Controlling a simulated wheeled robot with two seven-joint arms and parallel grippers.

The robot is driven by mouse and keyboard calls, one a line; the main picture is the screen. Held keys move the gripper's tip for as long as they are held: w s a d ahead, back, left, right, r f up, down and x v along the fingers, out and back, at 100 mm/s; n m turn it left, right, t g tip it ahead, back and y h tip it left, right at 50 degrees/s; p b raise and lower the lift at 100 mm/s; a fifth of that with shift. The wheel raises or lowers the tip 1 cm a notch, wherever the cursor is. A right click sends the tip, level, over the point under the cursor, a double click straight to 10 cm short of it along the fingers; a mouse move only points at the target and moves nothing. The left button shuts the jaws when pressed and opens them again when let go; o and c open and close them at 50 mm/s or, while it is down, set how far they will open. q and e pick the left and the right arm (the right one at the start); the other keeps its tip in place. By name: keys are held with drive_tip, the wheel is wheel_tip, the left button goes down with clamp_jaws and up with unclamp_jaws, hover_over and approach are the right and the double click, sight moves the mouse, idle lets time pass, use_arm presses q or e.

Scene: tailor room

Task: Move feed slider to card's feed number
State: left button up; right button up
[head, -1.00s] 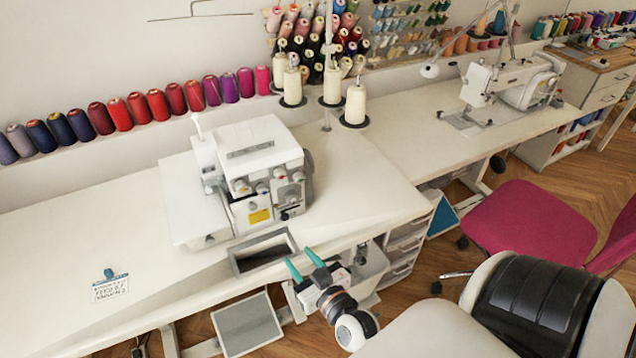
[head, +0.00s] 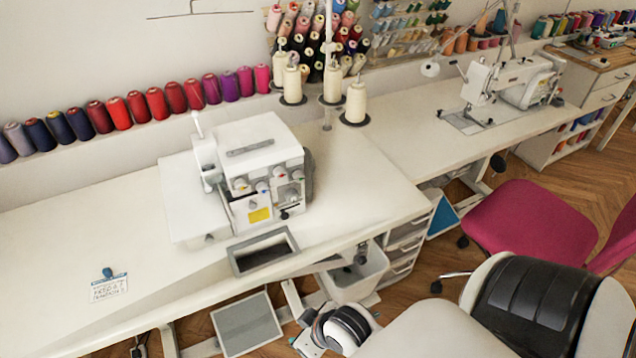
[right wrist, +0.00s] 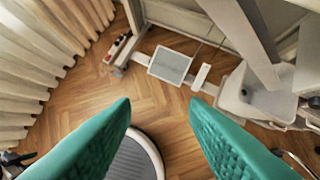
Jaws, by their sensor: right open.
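The white overlock machine (head: 262,150) stands on the table, with small coloured dials on its front and a yellow label low on it. The feed slider is too small to make out. The card (head: 109,290) lies on the table at the left with a blue clip or knob at its top edge; its lettering, which seems to include a feed line, is too small to read surely. My right gripper (right wrist: 160,106) is open and empty, its two teal fingers wide apart above the floor in the right wrist view. My left gripper is not in view.
An open grey-rimmed tray (head: 263,252) sits at the table's front edge below the machine. A pedal plate (head: 247,324) and a white bin (head: 355,276) are under the table. Thread cones (head: 356,103) stand behind the machine. The tabletop between card and machine is clear.

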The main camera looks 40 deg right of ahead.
drive_tip(key=s+d+f+g+h, duration=0.1)
drive_tip(key=s+f+g, duration=0.1)
drive_tip(key=f, duration=0.6)
drive_tip(key=shift+s+b, duration=0.3)
drive_tip(key=shift+s, duration=0.3)
drive_tip(key=s+d+f+g, duration=0.1)
drive_tip(key=s+f, duration=0.9)
drive_tip(key=f, duration=0.3)
drive_tip(key=s+d+f+g, duration=0.1)
drive_tip(key=s+d+f, duration=0.1)
drive_tip(key=s+f, duration=0.8)
wheel_tip(320, 180, down, 5)
drive_tip(key=shift+s+d+r+g+h, duration=0.2)
drive_tip(key=shift+d+g+h, duration=0.1)
drive_tip(key=shift+g, duration=0.1)
idle(1.7)
